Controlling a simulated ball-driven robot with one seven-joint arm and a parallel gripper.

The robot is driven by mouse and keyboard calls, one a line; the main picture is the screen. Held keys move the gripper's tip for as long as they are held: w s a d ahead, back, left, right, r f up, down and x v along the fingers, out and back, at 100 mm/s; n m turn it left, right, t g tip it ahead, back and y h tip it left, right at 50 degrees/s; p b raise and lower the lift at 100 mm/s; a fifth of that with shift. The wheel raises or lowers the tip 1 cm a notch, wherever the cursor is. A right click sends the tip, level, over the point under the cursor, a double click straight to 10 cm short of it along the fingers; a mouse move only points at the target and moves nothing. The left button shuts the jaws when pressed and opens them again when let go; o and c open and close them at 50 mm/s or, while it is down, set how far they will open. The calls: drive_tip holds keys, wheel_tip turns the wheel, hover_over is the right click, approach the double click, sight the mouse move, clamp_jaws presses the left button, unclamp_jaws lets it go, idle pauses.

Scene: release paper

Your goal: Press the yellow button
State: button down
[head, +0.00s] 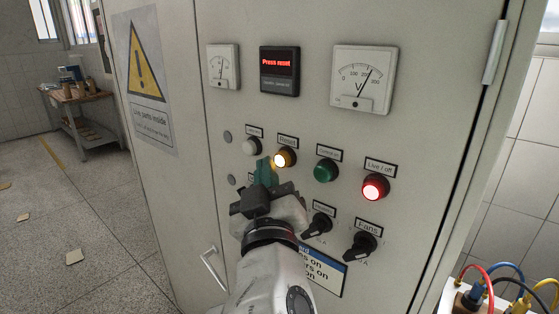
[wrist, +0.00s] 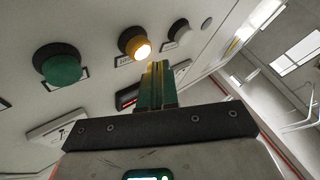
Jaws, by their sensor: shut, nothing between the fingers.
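The yellow button (head: 284,157) glows on the cabinet's front panel, between a white button and a green button. It also shows in the wrist view (wrist: 135,43), lit at one side. My gripper (head: 265,163) has green fingers, shut and empty. The fingertips are just left of the yellow button and slightly below it in the head view. In the wrist view the fingertips (wrist: 159,66) appear close below the yellow button. I cannot tell whether they touch it or the panel.
The green button (head: 326,170), the lit red button (head: 375,187) and the white button (head: 252,147) share the row. Black rotary knobs (head: 319,225) sit below. A display (head: 280,71) reading "Press reset" and dial meters (head: 364,79) are above. Cables (head: 500,283) lie at lower right.

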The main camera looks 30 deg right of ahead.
drive_tip(key=shift+d, duration=0.15)
idle(0.4)
drive_tip(key=shift+w+d, duration=0.1)
drive_tip(key=shift+d, duration=0.2)
drive_tip(key=shift+w+d, duration=0.15)
drive_tip(key=shift+d, duration=0.3)
idle(1.0)
drive_tip(key=shift+a, duration=0.15)
drive_tip(key=shift+s+a+b, duration=0.25)
drive_tip(key=shift+a+b, duration=0.15)
drive_tip(key=shift+a, duration=0.3)
drive_tip(key=shift+s+a+b, duration=0.25)
drive_tip(key=shift+a, duration=0.55)
drive_tip(key=shift+s+a+b, duration=0.3)
drive_tip(key=shift+a, duration=0.5)
drive_tip(key=shift+s+a+b, duration=0.25)
drive_tip(key=shift+a, duration=0.55)
